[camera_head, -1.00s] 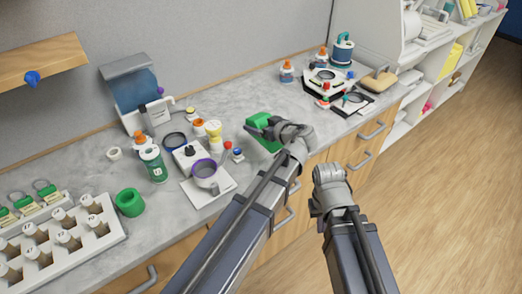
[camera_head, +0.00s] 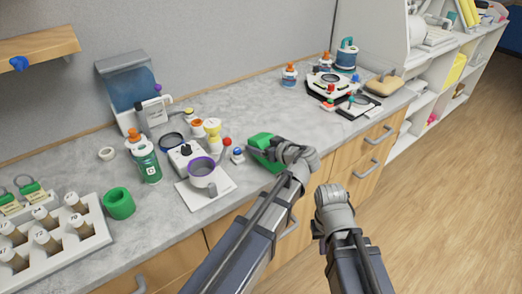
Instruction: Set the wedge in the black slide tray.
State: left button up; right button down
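A green block (camera_head: 261,142), which seems to be the wedge, is at the tip of my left gripper (camera_head: 276,152) near the counter's front edge. The gripper appears shut on it, with its fingers hiding part of the block. A flat black tray (camera_head: 354,114), which seems to be the slide tray, lies farther right on the counter, with a round lens-like item on it. My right gripper (camera_head: 333,196) is in front of the drawers, apart from the counter items. Its fingertips are not clear.
A white stand with a purple-rimmed cup (camera_head: 202,168) and several small bottles stand left of the block. A green ring (camera_head: 119,203) and a white vial rack (camera_head: 88,243) are farther left. A black-and-white device (camera_head: 330,86) stands behind the tray. Bare counter lies between block and tray.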

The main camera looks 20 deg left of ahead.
pick_arm(q)
jog(key=shift+f, duration=0.15)
jog(key=o, duration=1.1)
